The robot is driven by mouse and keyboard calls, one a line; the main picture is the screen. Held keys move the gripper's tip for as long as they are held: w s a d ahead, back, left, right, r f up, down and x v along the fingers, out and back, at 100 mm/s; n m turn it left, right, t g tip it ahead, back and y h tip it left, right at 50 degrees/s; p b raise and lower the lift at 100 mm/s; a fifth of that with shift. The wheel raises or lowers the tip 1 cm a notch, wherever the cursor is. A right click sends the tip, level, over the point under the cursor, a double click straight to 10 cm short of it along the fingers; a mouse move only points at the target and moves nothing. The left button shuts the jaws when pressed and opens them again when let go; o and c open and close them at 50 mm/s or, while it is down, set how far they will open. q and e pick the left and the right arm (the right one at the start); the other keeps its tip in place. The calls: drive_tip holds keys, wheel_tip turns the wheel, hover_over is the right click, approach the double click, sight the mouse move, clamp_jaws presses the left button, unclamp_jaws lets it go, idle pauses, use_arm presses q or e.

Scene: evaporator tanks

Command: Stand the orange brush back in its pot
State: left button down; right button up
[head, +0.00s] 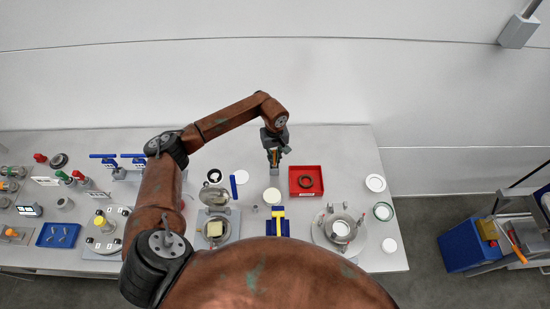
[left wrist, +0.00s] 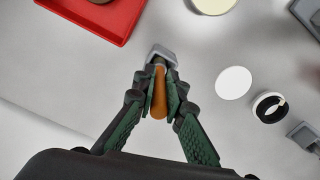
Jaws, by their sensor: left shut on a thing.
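The orange brush (left wrist: 159,95) is between the fingers of my left gripper (left wrist: 160,100), which is shut on its handle. Its lower end is dark and meets the opening of a small grey pot (left wrist: 161,56) in the left wrist view. I cannot tell how deep the brush sits in the pot. In the head view my left gripper (head: 274,154) points down right above the grey pot (head: 274,171), near the back of the table, and covers most of the brush. My right gripper is not in view.
A red tray (head: 307,193) with a dark ring stands right of the pot. A cream round lid (head: 271,196), a white disc (head: 241,177) and a black ring (head: 214,175) lie nearby. The table (head: 340,150) is clear at the back right.

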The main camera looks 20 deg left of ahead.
use_arm(q)
drive_tip(key=c, duration=1.9)
unclamp_jaws()
drive_tip(key=shift+r, duration=0.15)
wheel_tip(320, 180, up, 12)
drive_tip(key=shift+f, duration=0.15)
